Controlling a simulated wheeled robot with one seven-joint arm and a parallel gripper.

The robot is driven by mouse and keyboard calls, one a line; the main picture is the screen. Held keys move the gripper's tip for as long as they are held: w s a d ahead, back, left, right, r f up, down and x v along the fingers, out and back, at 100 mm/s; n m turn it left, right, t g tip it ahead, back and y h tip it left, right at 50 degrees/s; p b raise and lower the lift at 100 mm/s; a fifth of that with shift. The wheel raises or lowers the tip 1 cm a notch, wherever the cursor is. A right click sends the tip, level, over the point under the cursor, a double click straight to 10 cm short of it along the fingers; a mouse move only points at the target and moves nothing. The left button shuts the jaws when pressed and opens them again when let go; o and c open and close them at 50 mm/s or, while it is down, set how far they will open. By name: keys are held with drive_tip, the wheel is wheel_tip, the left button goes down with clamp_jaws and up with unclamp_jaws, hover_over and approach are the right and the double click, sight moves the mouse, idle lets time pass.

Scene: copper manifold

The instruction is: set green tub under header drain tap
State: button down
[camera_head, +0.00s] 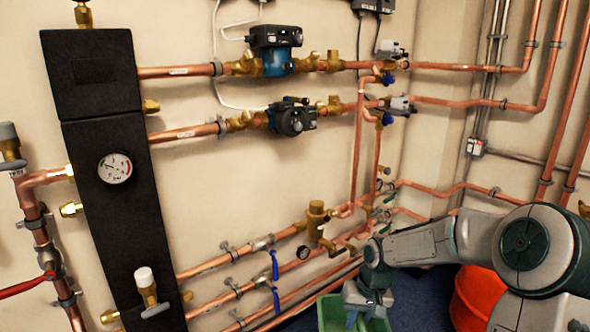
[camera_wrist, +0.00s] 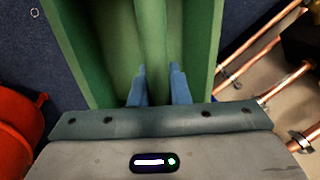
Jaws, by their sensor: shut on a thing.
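The green tub (camera_head: 335,312) is at the bottom of the head view, its lower part cut off. My gripper (camera_head: 368,308) is over it. In the wrist view my gripper (camera_wrist: 159,80) is shut on a green bar running along the middle of the tub (camera_wrist: 205,50). The tall black header (camera_head: 105,180) stands at the left, away from the tub. A brass tap (camera_head: 148,292) with a white cap is low on its front; I cannot tell whether this is the drain tap. The floor below the header is out of view.
A red vessel (camera_head: 475,297) stands right of the tub, partly behind my arm; it shows in the wrist view (camera_wrist: 18,130). Low copper pipes (camera_head: 205,265) with blue-handled valves (camera_head: 275,265) run along the wall between header and tub. Dark blue floor (camera_head: 412,292) shows around the tub.

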wheel_tip(320, 180, up, 21)
drive_tip(key=s+p, duration=0.2)
drive_tip(key=p, duration=2.8)
drive_tip(key=shift+p, duration=0.35)
drive_tip(key=shift+s, duration=0.1)
